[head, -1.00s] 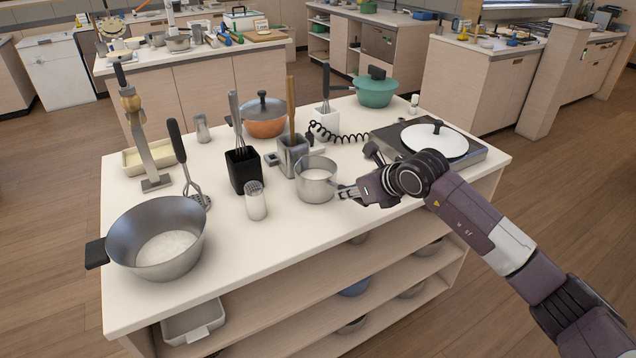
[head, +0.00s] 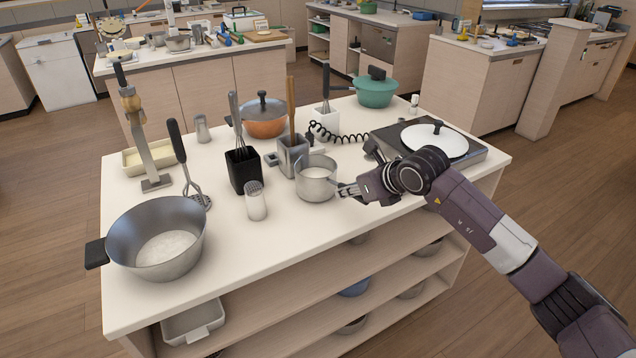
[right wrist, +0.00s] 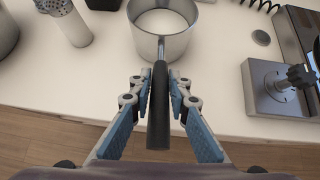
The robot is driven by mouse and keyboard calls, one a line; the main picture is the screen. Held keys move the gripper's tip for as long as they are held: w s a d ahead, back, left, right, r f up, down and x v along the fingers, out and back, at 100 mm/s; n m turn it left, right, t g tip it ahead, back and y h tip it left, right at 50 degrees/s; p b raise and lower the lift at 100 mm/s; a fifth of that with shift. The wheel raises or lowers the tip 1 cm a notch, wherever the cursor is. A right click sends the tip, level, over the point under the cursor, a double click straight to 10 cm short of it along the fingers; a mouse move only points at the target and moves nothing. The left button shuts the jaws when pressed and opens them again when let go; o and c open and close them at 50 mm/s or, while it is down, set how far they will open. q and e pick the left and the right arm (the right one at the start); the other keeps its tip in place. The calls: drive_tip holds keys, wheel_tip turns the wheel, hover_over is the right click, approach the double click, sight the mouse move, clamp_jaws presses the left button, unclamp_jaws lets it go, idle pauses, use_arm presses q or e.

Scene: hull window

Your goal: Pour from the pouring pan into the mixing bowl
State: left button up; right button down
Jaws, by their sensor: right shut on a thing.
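The pouring pan (head: 315,185) is a small steel saucepan with pale contents, upright at the middle of the island counter. Its dark handle (right wrist: 159,112) lies between the fingers of my right gripper (head: 347,190) in the right wrist view. My right gripper (right wrist: 155,90) is shut on that handle. The pan (right wrist: 168,45) also shows there, level, with white contents. The mixing bowl (head: 188,217) is a wide steel bowl with a dark side handle, at the counter's front left, holding some white stuff. My left gripper is not in view.
The counter's front strip is clear.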

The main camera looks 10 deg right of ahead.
drive_tip(key=shift+w+r, duration=0.1)
drive_tip(key=shift+r, duration=0.75)
idle(0.6)
drive_tip(key=shift+r+p, duration=0.65)
drive_tip(key=shift+r, duration=0.7)
